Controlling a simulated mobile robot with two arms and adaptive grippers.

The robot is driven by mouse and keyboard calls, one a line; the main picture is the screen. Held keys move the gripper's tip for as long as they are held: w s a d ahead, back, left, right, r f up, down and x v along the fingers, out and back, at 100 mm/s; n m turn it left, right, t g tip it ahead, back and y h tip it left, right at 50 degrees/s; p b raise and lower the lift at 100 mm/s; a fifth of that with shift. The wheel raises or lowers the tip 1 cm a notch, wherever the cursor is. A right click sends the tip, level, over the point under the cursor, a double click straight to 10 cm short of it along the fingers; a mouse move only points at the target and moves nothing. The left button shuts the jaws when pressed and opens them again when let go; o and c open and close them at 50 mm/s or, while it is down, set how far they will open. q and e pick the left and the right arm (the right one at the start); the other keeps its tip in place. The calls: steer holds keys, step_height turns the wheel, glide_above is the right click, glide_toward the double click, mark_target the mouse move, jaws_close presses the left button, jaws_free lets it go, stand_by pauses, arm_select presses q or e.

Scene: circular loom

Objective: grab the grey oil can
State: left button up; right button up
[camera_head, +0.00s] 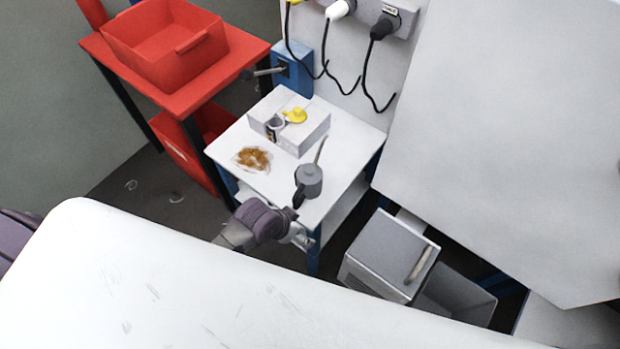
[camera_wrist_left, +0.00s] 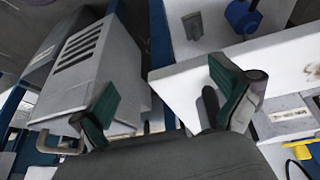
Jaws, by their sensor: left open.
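The grey oil can (camera_head: 309,181) stands upright near the front right corner of the small white table (camera_head: 345,160), its thin spout pointing up. My left gripper (camera_head: 300,237) is at the table's front edge, just in front of and below the can in the head view. In the left wrist view my left gripper (camera_wrist_left: 168,105) has its two green-padded fingers wide apart with nothing held between them. A small dark grey shape near the right finger there cannot be clearly identified. My right gripper is not in view.
A white box (camera_head: 290,122) with a yellow item (camera_head: 295,115) and a small cup (camera_head: 274,124) stands behind the can. A grey cabinet (camera_head: 385,250) stands right of the table; a red tray (camera_head: 165,45) stands back left.

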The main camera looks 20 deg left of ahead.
arm_select(q)
step_height(320, 180, up, 9)
steer(key=d+m+h, duration=0.1)
steer(key=d+m, duration=0.1)
steer(key=d, duration=0.1)
steer(key=m+g, duration=0.2)
steer(key=m, duration=0.3)
glide_toward(311, 180)
steer(key=w+a+f, duration=0.2)
steer(key=x, duration=1.3)
steer(key=shift+w+d, duration=0.1)
steer(key=shift+r, duration=0.1)
steer(key=shift+c, duration=0.3)
steer(key=c, duration=1.3)
